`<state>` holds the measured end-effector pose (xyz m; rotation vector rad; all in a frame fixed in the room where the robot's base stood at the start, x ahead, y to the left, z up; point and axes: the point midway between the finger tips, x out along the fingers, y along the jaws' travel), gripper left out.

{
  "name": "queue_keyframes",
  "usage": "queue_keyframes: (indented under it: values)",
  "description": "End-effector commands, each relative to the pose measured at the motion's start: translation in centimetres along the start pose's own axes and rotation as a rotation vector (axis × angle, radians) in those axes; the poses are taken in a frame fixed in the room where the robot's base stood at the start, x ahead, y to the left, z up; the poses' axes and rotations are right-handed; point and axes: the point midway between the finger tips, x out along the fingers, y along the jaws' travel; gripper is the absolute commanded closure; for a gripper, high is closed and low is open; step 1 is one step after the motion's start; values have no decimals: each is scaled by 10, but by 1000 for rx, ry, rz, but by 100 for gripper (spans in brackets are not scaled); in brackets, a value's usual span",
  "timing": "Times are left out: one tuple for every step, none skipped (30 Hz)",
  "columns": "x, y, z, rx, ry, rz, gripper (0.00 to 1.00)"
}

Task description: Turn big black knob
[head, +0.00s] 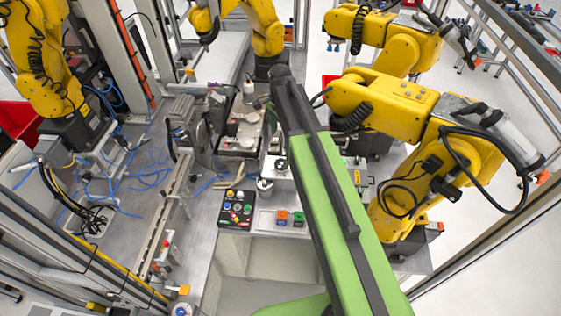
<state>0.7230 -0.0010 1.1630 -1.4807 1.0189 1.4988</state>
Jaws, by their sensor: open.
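A small dark control panel (236,208) with several coloured buttons lies on the front of the workbench, left of my arm. The buttons are small, and I cannot make out for certain which part is the big black knob. My green and black arm reaches from the bottom edge up and left, over the bench. Its upper end is dark and stands above the middle of the bench. My gripper cannot be made out; it is hidden behind the arm or out of view.
An orange block (282,217) and a green block (299,218) sit right of the panel. A metal cylinder (265,186) stands behind them. Yellow robot arms (388,105) stand around the bench. A long metal rail (172,215) runs along the left, with loose blue cables (118,175) beyond it.

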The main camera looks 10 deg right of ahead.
Motion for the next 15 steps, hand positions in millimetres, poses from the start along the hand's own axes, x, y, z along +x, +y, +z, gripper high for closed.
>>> queue_keyframes:
  values:
    - [13, 0, 0, 0, 0, 0, 26]
    - [18, 0, 0, -1, 0, 0, 26]
    - [26, 0, 0, -1, 0, 0, 26]
    - [32, 0, 0, -1, 0, 0, 26]
    - [38, 0, 0, -2, 0, 0, 26]
    - [46, 0, 1, -2, 0, 0, 26]
    - [52, 0, 1, -2, 0, 0, 26]
    - [59, -1, 1, -3, 0, 0, 26]
    - [67, -1, 2, -3, 0, 0, 26]
    - [73, -1, 2, -4, 0, 0, 26]
    - [79, -1, 2, -4, 0, 0, 26]
    - [87, -1, 2, -5, 0, 0, 26]
    - [93, -1, 3, -5, 0, 0, 26]
    - [99, -1, 3, -5, 0, 0, 26]
    - [107, -1, 3, -6, 0, 0, 26]
